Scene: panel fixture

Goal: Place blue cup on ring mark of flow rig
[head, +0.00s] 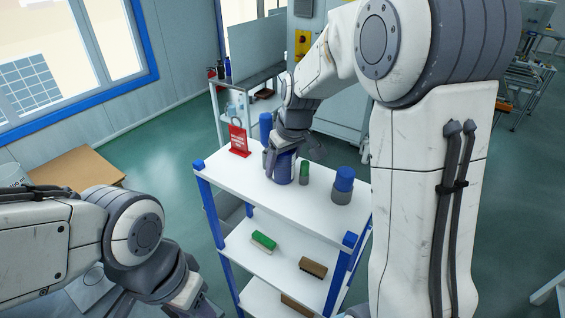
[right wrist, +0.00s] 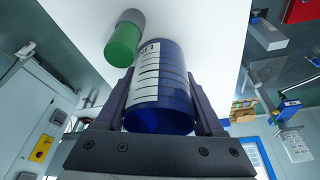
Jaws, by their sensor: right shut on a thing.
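The blue cup (head: 284,172), with white scale lines, is between the fingers of my right gripper (head: 277,149), at the white top shelf of a blue-posted rack. The right wrist view shows the cup (right wrist: 162,85) close up, with both fingers against its sides. I cannot tell whether its base touches the shelf. My left gripper (head: 188,296) is low in the head view, cut by the bottom edge; its fingers do not show clearly. I cannot make out the flow rig or a ring mark in either view.
The top shelf (head: 238,178) also holds a green-and-grey cylinder (head: 304,172), a blue-and-grey container (head: 343,185), a blue cylinder (head: 266,128) and a red tag (head: 239,140). Brushes (head: 263,241) lie lower down. A grey bench (head: 246,78) stands behind. Green floor is open at left.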

